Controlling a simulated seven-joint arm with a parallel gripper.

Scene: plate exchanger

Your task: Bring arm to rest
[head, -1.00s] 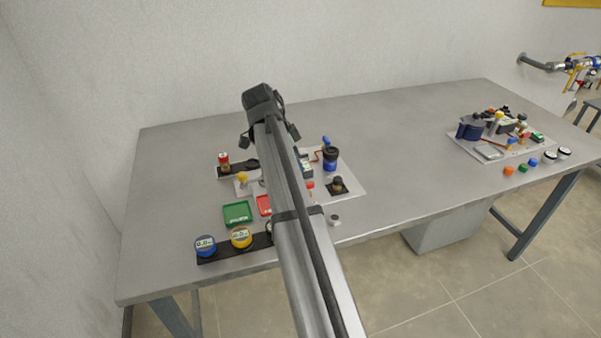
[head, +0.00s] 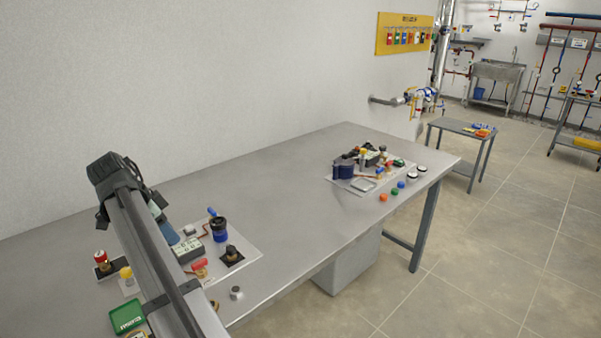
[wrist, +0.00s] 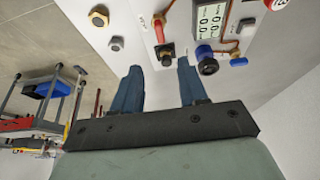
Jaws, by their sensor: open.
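My gripper (wrist: 161,75) is open in the wrist view, its two blue fingers apart with nothing held between them. Beyond the fingertips is the near panel, with a red-handled part (wrist: 158,30), a black knob (wrist: 167,50) and a blue round part (wrist: 206,58). In the head view my arm reaches up over the left part of the steel table (head: 285,190) and covers part of the near panel (head: 238,258).
A second panel (head: 345,187) with several fittings lies at the table's far right end. Loose coloured caps (head: 383,198) lie by its edge. A green tray (head: 128,316) sits at the lower left. The table middle between the panels is clear. A wall pipe (head: 385,101) sticks out behind.

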